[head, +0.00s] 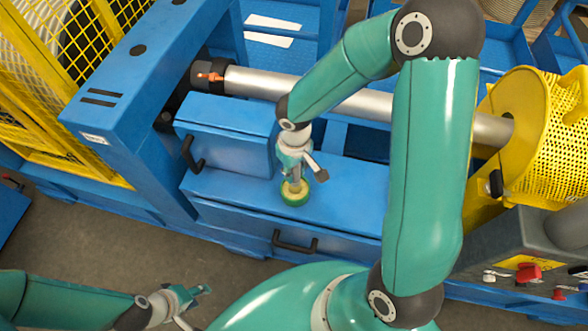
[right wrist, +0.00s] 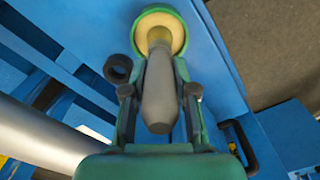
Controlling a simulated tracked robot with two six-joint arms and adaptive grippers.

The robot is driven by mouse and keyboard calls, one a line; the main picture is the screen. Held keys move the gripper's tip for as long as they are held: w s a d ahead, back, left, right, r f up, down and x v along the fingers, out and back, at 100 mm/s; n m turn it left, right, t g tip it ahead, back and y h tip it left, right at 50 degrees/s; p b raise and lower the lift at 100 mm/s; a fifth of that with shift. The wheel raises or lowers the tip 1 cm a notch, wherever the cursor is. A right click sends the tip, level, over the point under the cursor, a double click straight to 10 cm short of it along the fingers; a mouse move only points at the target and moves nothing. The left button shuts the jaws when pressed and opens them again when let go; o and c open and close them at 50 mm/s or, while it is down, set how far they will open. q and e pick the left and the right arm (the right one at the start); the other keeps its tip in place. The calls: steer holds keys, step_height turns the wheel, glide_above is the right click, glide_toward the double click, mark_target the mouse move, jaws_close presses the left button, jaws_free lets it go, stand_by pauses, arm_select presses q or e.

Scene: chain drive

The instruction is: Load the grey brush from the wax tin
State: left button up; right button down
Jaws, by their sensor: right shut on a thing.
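The wax tin (head: 295,195) is a small round green tin with pale yellow wax, standing on the blue ledge. It also shows at the top of the right wrist view (right wrist: 177,22). My right gripper (head: 296,172) is above the tin, shut on the grey brush (right wrist: 160,88). The brush points down into the tin's opening, and its far end overlaps the wax. I cannot tell how deep it sits. My left gripper (head: 194,303) is low at the left, open and empty, away from the tin.
A dark ring (right wrist: 118,68) shows beside the right gripper in the right wrist view. A blue box with a black handle (head: 192,155) stands left of the tin. A silver shaft (head: 260,82) runs behind, towards a yellow perforated guard (head: 560,120). A red button (head: 528,272) sits lower right.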

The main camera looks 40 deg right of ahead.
steer(key=shift+s, duration=0.1)
steer(key=shift+r+p, duration=2.45)
steer(key=shift+r, duration=1)
